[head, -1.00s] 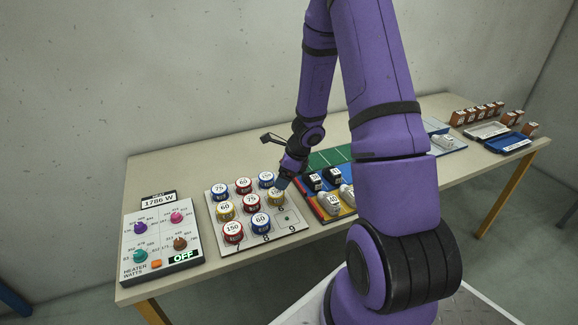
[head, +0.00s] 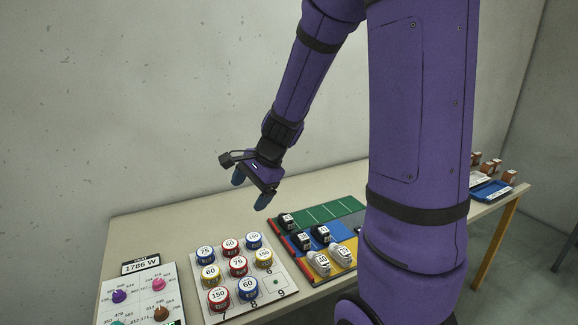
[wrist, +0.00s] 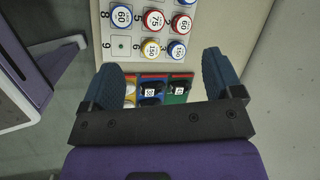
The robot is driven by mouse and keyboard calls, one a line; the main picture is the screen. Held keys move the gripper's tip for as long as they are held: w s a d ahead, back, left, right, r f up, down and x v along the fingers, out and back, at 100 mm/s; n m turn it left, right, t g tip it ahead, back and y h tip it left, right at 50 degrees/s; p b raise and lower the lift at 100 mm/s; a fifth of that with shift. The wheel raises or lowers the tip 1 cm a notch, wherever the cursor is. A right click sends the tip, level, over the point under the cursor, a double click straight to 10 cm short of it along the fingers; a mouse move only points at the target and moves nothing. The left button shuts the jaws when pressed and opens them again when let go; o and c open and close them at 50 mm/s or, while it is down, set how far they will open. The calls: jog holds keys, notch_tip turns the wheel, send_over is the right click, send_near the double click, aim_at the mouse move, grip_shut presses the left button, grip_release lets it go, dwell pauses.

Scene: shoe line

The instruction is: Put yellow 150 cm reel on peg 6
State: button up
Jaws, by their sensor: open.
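The peg board (head: 284,299) carries several reels in rows. A yellow reel marked 150 (head: 264,257) sits at the right end of the middle row, at the place labelled 6. It also shows in the wrist view (wrist: 151,48), beside the empty peg. It appears seated flat. The peg at place 9 (head: 276,282) is bare. My gripper (head: 251,190) is open and empty, raised well above the board and apart from every reel. Its two blue fingers frame an empty gap in the wrist view (wrist: 160,72).
A heater panel (head: 146,288) reading 1786 W stands left of the board. Right of it lies a coloured mat (head: 347,247) with black and white shoes. Trays and brown boxes (head: 509,177) stand at the far right. The air around my gripper is clear.

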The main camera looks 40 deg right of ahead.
jog(key=s+a+r+n+h, duration=0.1)
jog(key=s+a+r+n, duration=0.2)
jog(key=s+r+n, duration=0.4)
jog(key=s+a+r+n+t+h, duration=0.1)
jog(key=s+a+r+n+h, duration=0.1)
jog(key=s+r+n, duration=0.6)
jog(key=s+a+n, duration=0.1)
jog(key=s, duration=0.4)
jog(key=shift+s+r+n+h, duration=0.25)
jog(key=shift+r+n+h, duration=0.05)
jog(key=shift+n, duration=0.1)
